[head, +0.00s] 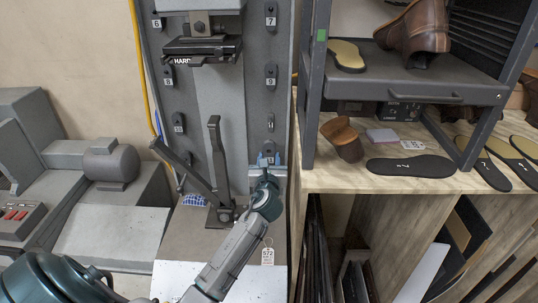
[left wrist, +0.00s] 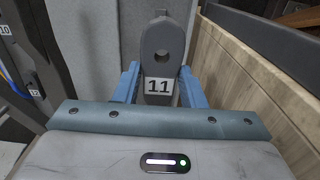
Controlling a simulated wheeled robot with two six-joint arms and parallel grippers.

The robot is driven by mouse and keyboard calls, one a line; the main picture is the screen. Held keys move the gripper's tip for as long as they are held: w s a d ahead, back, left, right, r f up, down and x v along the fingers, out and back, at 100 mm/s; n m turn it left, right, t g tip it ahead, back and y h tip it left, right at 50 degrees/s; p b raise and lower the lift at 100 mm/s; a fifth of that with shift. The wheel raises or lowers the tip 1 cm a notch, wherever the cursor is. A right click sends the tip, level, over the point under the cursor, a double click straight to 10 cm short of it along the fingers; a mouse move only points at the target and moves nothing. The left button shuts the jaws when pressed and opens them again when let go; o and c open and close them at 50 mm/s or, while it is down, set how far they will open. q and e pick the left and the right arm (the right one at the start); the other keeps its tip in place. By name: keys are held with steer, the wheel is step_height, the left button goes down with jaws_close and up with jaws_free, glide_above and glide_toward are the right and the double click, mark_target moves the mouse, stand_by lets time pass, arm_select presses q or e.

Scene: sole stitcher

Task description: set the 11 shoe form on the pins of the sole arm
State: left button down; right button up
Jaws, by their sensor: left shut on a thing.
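The 11 shoe form (left wrist: 160,74) is a grey piece with a round hole and a white 11 label in the left wrist view. My left gripper (head: 268,160) is shut on it, with a blue finger on each side. In the head view the form is small and mostly hidden by the gripper, in front of the grey panel's right side. A dark metal stand with an upright post and a slanted lever, which looks like the sole arm (head: 217,160), stands just left of the gripper. Its pins are too small to make out. My right gripper is out of view.
The grey panel (head: 272,105) carries numbered hangers. A machine head (head: 200,48) overhangs the stand. A wooden bench (head: 400,182) with a dark shelf rack, soles and a brown shoe (head: 415,28) is close on the right. A grey motor unit (head: 110,162) is on the left.

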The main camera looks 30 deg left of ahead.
arm_select(q)
steer(key=shift+p+v, duration=0.65)
steer(key=shift+v, duration=1.3)
steer(key=shift+r, duration=0.1)
